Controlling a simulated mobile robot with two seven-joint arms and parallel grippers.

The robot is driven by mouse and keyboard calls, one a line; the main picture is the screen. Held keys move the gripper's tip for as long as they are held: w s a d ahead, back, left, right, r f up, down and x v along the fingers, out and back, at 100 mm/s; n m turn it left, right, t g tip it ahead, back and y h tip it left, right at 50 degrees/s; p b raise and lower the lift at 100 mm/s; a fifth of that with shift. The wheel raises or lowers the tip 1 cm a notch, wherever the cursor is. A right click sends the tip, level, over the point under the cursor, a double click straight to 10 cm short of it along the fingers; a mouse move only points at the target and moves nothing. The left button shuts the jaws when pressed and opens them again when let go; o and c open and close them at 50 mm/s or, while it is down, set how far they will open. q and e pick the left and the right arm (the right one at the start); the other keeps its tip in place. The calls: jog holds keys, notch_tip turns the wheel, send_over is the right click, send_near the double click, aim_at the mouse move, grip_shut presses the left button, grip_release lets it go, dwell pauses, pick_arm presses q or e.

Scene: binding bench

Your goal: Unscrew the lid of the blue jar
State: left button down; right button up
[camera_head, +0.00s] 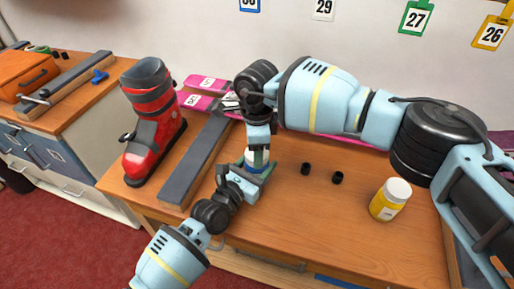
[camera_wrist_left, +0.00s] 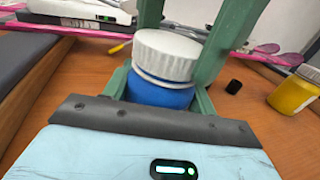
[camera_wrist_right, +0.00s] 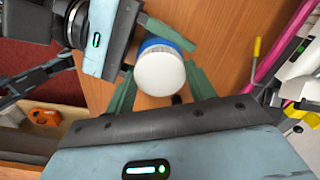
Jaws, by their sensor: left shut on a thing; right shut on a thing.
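The blue jar has a blue body (camera_wrist_left: 160,92) and a white ribbed lid (camera_wrist_left: 168,52); it stands upright on the bench. My left gripper (camera_head: 256,172) is shut on the blue body, one finger on each side. My right gripper (camera_head: 260,148) comes down from above and is shut on the lid, its green fingers on either side in the left wrist view. The lid's top (camera_wrist_right: 160,71) faces the right wrist camera. A pale band shows between lid and body; I cannot tell how loose the lid is. In the head view the fingers partly hide the jar.
A yellow jar with white lid (camera_head: 391,199) stands right of my grippers. Two small black pieces (camera_head: 306,168) (camera_head: 337,177) lie between. A grey bar (camera_head: 196,158) and a red boot (camera_head: 151,125) are at left. Pink strips (camera_head: 206,83) lie at the back. The front right bench is clear.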

jog(key=n, duration=0.6)
jog(key=shift+n, duration=0.3)
jog(key=n, duration=1.7)
jog(key=o, duration=1.1)
jog(key=shift+r, duration=0.1)
